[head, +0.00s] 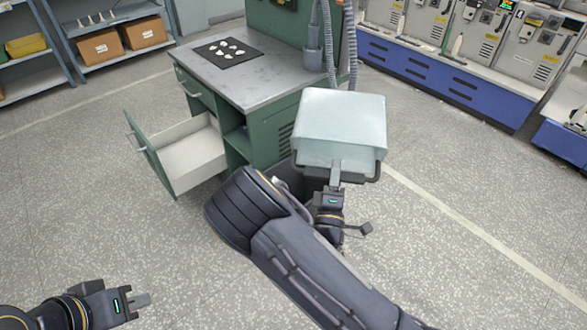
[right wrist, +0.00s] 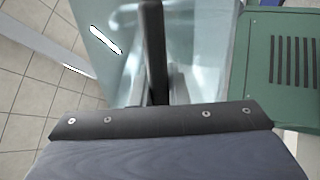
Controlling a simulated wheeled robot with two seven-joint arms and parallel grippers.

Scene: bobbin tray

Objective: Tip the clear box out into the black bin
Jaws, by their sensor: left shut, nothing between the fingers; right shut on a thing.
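The clear box (head: 340,118), pale and translucent, is held up in front of the green workbench in the head view. A broad flat face is turned up toward the camera, so I cannot see its opening or any contents. My right gripper (head: 336,174) is shut on its near edge. In the right wrist view the clear box (right wrist: 205,45) fills the upper middle, behind a dark finger. A dark part of what looks like the black bin (head: 289,180) shows below the box, mostly hidden by my right arm and the box. My left gripper (head: 140,301) is shut and empty at lower left.
The green workbench (head: 240,80) stands behind, with an open drawer (head: 185,155) jutting out left and a black mat (head: 228,51) with several pale pieces on top. Shelves with cartons (head: 100,46) stand back left; blue-fronted machines (head: 440,80) back right. The floor at left is clear.

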